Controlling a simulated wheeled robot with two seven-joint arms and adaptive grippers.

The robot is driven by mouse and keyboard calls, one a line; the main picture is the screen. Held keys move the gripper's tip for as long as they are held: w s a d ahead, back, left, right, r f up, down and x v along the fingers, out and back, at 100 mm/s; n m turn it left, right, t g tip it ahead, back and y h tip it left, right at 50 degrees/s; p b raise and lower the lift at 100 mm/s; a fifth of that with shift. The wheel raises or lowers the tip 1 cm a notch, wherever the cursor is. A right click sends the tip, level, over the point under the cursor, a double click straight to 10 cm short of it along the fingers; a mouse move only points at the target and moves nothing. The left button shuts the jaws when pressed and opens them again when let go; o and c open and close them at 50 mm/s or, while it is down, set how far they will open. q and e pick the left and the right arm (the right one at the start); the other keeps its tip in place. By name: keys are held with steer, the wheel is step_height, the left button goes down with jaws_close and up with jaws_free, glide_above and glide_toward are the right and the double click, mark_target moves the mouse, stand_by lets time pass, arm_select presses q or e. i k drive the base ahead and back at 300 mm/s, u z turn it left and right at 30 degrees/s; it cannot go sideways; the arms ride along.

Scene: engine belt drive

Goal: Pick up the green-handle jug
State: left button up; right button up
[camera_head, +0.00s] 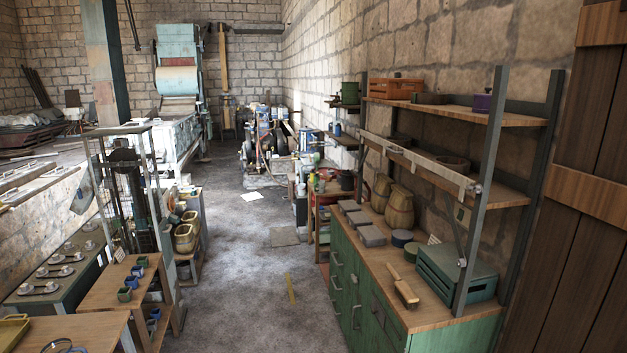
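I cannot make out a jug with a green handle for sure. Two brown rounded pots, the nearer pot (399,209) and the farther pot (381,192), stand on the green workbench at the right; no green handle shows on them. Small blue and green cups, among them a green cup (125,294), stand on a wooden shelf at the left, too small to tell their handles. A dark round rim (62,346) is cut off at the bottom left edge. Neither of my grippers is in view.
The green workbench (352,262) with shelves above lines the right wall; a brush (403,288) and green crate (456,270) lie on it. Wooden tables (108,283) and a metal rack stand left. The grey floor aisle (236,290) between is mostly clear. Machinery stands at the back.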

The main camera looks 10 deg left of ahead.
mark_target(319, 187)
steer(key=u, duration=0.25)
steer(key=i, duration=0.75)
steer(key=u, duration=0.65)
steer(key=i, duration=3.9)
steer(key=z, duration=0.95)
steer(key=i, duration=0.85)
steer(key=z, duration=0.15)
